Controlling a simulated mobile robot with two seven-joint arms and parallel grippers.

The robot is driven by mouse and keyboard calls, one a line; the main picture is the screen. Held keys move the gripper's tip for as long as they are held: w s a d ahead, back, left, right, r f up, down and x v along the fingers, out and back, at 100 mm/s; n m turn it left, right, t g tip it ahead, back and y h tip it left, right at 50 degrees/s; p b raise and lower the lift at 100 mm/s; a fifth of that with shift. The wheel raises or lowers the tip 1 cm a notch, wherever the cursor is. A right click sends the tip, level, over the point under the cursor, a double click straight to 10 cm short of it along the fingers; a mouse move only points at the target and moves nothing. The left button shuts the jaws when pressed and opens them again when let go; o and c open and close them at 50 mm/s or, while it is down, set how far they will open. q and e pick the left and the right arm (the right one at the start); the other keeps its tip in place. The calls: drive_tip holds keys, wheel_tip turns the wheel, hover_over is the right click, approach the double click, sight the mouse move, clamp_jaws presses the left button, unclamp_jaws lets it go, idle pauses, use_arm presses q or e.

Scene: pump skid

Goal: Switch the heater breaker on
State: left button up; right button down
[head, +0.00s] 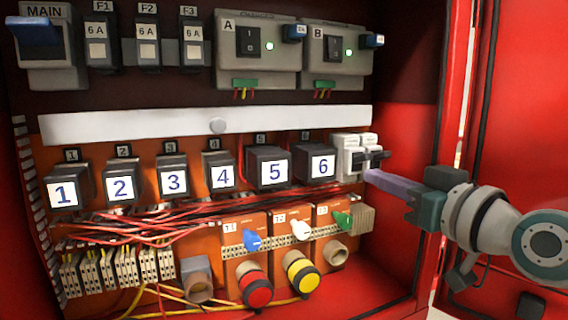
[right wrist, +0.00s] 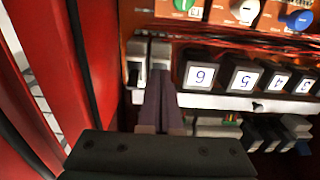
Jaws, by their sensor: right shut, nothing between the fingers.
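Two narrow white breakers stand side by side at the right end of the row, right of the block marked 6: a left one (head: 348,151) and a right one (head: 370,142). Both have black levers; no readable label tells which is the heater breaker. My right gripper (head: 370,175) comes in from the right, its purple fingers shut and empty, tips just below the levers. In the right wrist view, the fingers (right wrist: 160,80) reach toward the breaker nearest block 6 (right wrist: 160,52) and hide its lever; the other breaker (right wrist: 136,50) shows beside them. I cannot tell whether they touch.
Numbered blocks, such as block 6 (head: 322,166), fill the row to the left. Loose red wires (head: 150,225) and coloured knobs, including a green one (head: 342,219), lie below. The red cabinet wall (head: 405,140) is close on the right.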

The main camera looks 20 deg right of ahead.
drive_tip(key=s+p, duration=0.1)
drive_tip(key=s, duration=0.5)
drive_tip(key=shift+s+d+f, duration=0.15)
drive_tip(key=shift+d+f, duration=0.1)
idle(0.3)
